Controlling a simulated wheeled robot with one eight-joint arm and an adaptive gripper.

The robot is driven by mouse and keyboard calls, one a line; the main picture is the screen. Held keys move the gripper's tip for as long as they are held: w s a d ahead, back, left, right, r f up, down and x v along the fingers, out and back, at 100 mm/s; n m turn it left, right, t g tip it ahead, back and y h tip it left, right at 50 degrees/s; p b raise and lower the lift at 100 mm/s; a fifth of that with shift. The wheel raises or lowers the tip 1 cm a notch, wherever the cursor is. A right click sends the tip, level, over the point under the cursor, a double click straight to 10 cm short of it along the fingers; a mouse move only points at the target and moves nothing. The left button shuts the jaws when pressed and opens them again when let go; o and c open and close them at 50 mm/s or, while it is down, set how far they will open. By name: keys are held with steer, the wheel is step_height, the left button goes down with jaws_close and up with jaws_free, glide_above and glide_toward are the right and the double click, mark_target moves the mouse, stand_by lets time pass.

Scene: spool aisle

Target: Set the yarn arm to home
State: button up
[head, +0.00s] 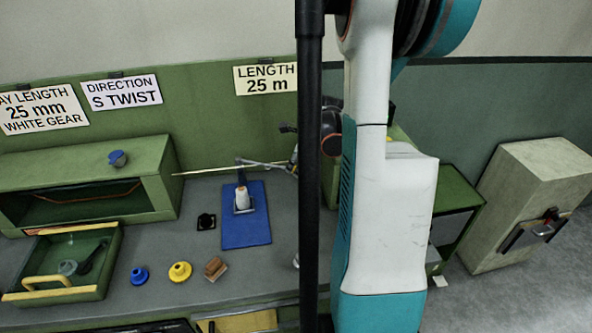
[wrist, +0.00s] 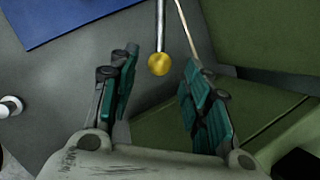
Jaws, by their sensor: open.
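The yarn arm shows in the wrist view as a thin metal rod (wrist: 160,25) ending in a yellow ball knob (wrist: 158,64). The knob lies in the gap between the fingertips of my open gripper (wrist: 156,76); neither finger visibly touches it. In the head view my gripper (head: 292,163) is partly hidden behind a black post, at the right end of a thin arm (head: 262,164). That arm reaches from a small stand with a white cone (head: 242,198) on a blue mat (head: 246,232). Its home mark cannot be made out.
A green shelf box (head: 75,165) and a green tray (head: 100,290) stand left on the grey bench. A blue spool (head: 139,275), yellow spool (head: 180,271) and brown block (head: 215,268) lie near the front. A pale cabinet (head: 530,200) stands right. Signs hang on the back wall.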

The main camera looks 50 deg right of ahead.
steer(key=shift+x, duration=1.45)
jaws_close()
steer(key=shift+s+a+b, duration=0.1)
steer(key=shift+b, duration=0.2)
